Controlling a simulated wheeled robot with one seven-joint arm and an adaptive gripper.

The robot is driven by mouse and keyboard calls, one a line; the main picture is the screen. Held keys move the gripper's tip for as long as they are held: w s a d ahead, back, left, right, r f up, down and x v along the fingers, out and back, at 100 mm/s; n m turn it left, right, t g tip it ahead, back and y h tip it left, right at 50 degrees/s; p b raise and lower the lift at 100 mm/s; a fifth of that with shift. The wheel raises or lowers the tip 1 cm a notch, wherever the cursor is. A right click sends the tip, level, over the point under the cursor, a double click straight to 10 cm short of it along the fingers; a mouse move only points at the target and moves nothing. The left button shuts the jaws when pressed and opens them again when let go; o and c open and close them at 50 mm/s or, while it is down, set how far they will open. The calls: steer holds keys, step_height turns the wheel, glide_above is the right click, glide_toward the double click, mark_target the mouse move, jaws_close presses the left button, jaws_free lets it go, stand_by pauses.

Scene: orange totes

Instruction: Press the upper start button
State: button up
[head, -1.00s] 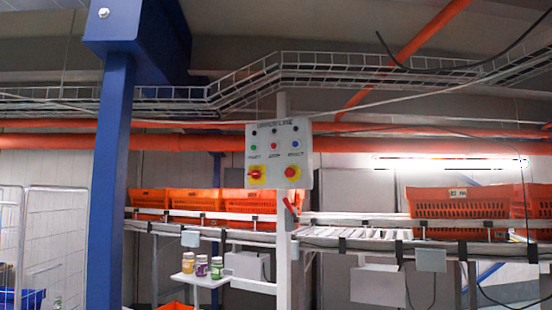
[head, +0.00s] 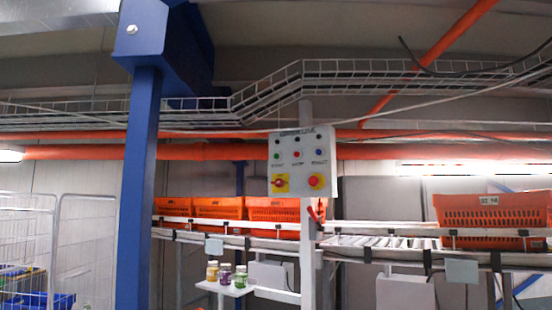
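A light grey control panel (head: 327,160) is fixed to a white post (head: 308,262) near the middle of the head view. A green button (head: 276,155), a red button (head: 297,154) and a blue button (head: 318,153) sit in a row, with several small dark knobs or lamps above them. The labels are too small to read surely. My gripper is not in view.
A blue column (head: 138,200) stands left of the panel. Orange totes (head: 490,213) sit on a conveyor behind the post. Jars stand on a small white shelf (head: 222,289) below. A wire cage (head: 85,250) is at far left.

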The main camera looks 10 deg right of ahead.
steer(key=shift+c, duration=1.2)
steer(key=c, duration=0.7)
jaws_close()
